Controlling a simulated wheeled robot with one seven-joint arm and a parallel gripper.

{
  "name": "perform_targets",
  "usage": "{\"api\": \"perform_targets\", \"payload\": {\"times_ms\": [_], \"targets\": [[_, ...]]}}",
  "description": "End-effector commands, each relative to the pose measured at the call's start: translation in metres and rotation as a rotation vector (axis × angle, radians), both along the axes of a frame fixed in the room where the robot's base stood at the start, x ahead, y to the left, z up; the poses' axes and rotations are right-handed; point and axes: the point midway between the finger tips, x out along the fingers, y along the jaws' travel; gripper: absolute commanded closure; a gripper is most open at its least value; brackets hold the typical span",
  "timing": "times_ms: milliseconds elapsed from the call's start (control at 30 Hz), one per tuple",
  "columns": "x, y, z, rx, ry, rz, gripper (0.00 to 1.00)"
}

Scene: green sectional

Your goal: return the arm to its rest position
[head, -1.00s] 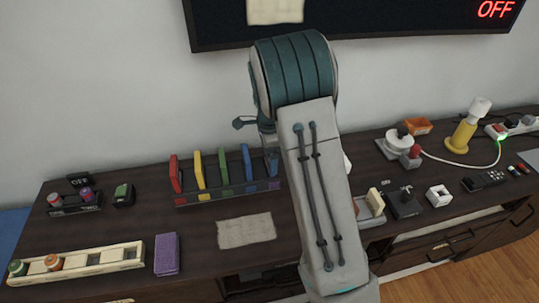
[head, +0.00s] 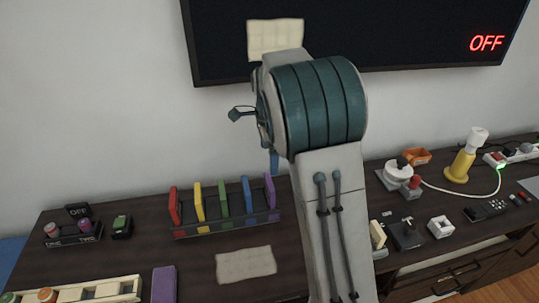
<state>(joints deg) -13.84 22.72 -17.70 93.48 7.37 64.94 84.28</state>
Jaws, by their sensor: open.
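My arm rises from the bottom right of the middle in the head view, with its grey link and teal-banded joint in front of the wall. My gripper (head: 255,137) shows only in part at the left of that joint. One dark finger part sticks out to the left and a blue one points down, apart from each other. The gripper is open, with nothing seen in it. The rest of it is hidden behind the joint. It is above the cabinet top and touches nothing that I can see.
A dark cabinet (head: 205,262) carries a rack (head: 228,227) of coloured upright pieces, a pale cloth (head: 246,265), a purple block (head: 164,284), a yellow lamp (head: 461,166) and small devices. A wall screen (head: 420,40) reading OFF is behind my arm. The wall at left is clear.

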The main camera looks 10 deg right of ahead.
Motion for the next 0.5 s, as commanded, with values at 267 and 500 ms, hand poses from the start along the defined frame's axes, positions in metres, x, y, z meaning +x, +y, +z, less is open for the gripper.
{"api": "perform_targets", "payload": {"times_ms": [267, 500], "targets": [[-0.002, 0.0, 0.001, 0.002, -0.002, 0.009, 0.0], [-0.044, -0.004, 0.027, 0.03, -0.044, 0.235, 0.0]]}}
